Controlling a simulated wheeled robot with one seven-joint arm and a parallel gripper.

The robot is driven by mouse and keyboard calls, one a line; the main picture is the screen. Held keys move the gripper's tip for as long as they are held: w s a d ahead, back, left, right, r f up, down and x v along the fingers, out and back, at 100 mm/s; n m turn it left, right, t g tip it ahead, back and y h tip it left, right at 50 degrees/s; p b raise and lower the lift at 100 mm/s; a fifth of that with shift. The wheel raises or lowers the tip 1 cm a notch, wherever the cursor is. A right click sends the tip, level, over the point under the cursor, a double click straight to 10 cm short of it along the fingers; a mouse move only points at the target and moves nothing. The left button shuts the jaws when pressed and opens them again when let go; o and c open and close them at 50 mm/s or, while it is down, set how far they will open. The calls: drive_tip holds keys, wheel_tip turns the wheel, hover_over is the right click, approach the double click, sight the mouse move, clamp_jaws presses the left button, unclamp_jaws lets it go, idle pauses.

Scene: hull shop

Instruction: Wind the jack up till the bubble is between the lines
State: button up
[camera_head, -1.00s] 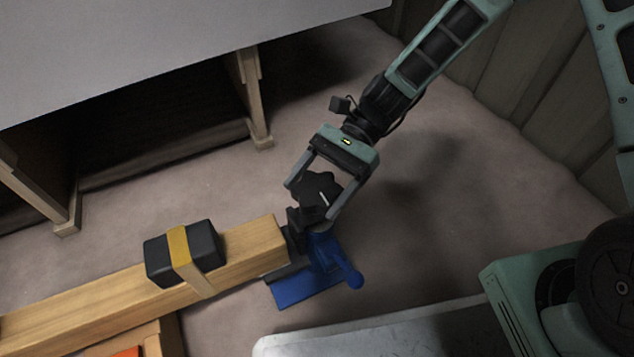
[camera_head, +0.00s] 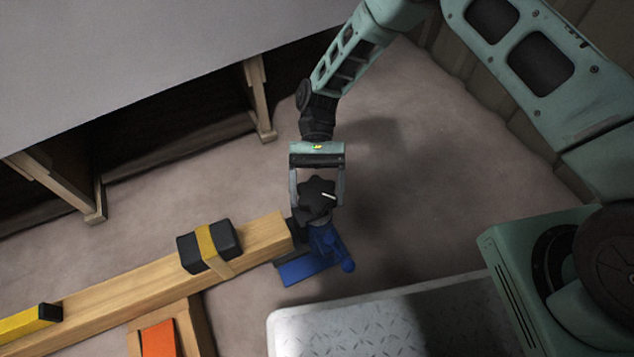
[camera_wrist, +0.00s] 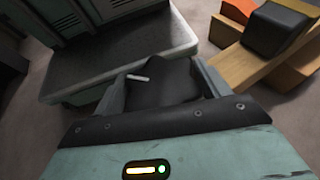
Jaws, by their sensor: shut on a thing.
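The blue jack (camera_head: 312,266) stands on the floor under the right end of a long wooden beam (camera_head: 120,287). Its dark lobed knob (camera_head: 316,203) faces up and has a white mark. My gripper (camera_head: 318,192) comes down from above with its two fingers on either side of the knob, shut on it. In the wrist view the knob (camera_wrist: 165,85) sits between the fingers. A yellow bar with a black end (camera_head: 28,323), perhaps the level, lies on the beam at the left, cut off by the frame. No bubble or lines can be made out.
A black block with a yellow strap (camera_head: 208,246) sits on the beam. A wooden stand with an orange piece (camera_head: 158,338) is below the beam. A grey tread-plate platform (camera_head: 345,330) is at the bottom. Wooden legs (camera_head: 258,98) hold a large grey surface at upper left.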

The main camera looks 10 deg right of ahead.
drive_tip(key=n+h+p, duration=0.1)
drive_tip(key=n+h, duration=0.5)
drive_tip(key=h, duration=0.1)
drive_tip(key=shift+f+n+t, duration=0.1)
drive_tip(key=shift+n+t, duration=0.2)
drive_tip(key=n+t+h+p, duration=0.1)
drive_tip(key=n+t+h, duration=0.1)
drive_tip(key=n+h, duration=0.1)
drive_tip(key=shift+h, duration=0.4)
drive_tip(key=shift+n+t+h+p, duration=0.4)
drive_tip(key=shift+n+t+h, duration=0.8)
drive_tip(key=shift+n+t, duration=0.5)
drive_tip(key=shift+n, duration=0.3)
drive_tip(key=o, duration=0.7)
drive_tip(key=shift+f, duration=0.1)
